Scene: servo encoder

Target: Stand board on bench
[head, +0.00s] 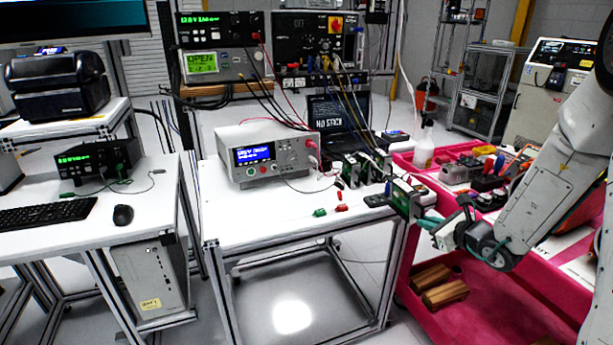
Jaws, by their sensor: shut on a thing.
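My gripper (428,222) is at the right of the head view, over the gap between the white bench and the pink cart. It is shut on a green circuit board (404,199), which it holds upright near the bench's right edge. The board looks held above the bench top, but I cannot tell whether it touches anything. The white bench (262,217) carries other dark green boards (352,168) standing at its back right. The fingertips are small and partly hidden by the board.
A bench power supply (266,157) stands on the bench, with red (341,208) and green (319,212) connectors in front. Cables hang from the instruments behind. The pink cart (470,318) holds tools at the right. The bench's front left is clear.

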